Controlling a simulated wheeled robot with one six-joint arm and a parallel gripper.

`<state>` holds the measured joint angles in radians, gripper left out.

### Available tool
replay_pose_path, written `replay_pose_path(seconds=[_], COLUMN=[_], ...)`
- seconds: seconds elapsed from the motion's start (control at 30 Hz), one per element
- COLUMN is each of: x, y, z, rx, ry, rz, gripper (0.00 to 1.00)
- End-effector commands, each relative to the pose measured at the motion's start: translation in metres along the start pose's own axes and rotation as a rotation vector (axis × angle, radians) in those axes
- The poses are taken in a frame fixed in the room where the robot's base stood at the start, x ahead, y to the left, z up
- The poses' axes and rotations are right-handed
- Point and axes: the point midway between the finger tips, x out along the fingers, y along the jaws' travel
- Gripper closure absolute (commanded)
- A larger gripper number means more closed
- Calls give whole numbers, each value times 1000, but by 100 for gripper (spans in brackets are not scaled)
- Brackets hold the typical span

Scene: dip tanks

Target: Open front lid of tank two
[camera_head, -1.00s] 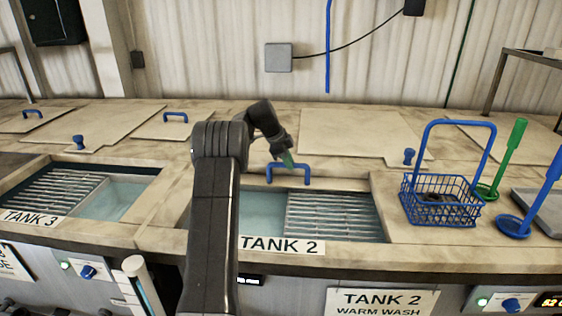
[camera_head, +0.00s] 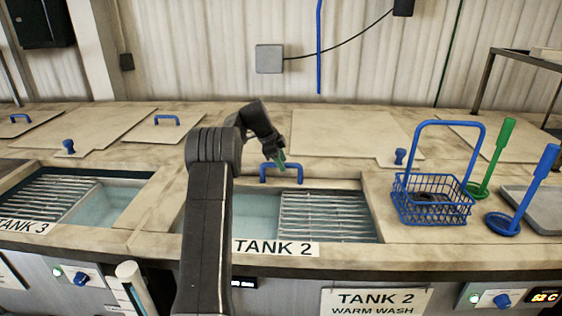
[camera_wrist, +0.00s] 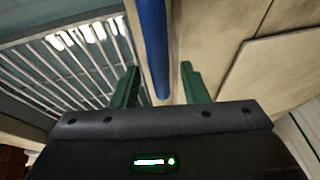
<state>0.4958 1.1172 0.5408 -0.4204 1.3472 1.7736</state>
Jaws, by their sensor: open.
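Tank two's opening shows water (camera_head: 258,212) and a metal rack (camera_head: 325,215) behind the "TANK 2" label (camera_head: 276,247). A blue handle (camera_head: 281,166) stands at the back edge of this opening; my arm partly hides the surface around it. My gripper (camera_head: 281,160) is at the handle, pointing down. In the wrist view, the blue bar (camera_wrist: 153,45) runs between the two green fingers of my gripper (camera_wrist: 160,70). The fingers are apart, with gaps visible on both sides of the bar. I cannot tell the front lid's outline from the pale surface around the handle.
A blue wire basket (camera_head: 433,200) with a tall handle stands right of the opening. A green ladle (camera_head: 493,155) and a blue ladle (camera_head: 524,195) stand beside it. A blue knob (camera_head: 400,157) sits behind. Tank three's opening (camera_head: 105,205) is at left.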

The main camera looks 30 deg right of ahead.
Motion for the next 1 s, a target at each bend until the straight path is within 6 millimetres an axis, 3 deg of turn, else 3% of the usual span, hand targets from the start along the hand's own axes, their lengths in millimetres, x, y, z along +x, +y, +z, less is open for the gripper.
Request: replay_pose_path(seconds=[0.13, 0.27, 0.7, 1.0], x=[-6, -24, -119, -138], y=[0, 0, -1, 0], z=[0, 1, 1, 0], rx=[0, 1, -1, -1], ry=[0, 0, -1, -1], rz=[-1, -2, -2, 0], gripper=[59, 59, 59, 59])
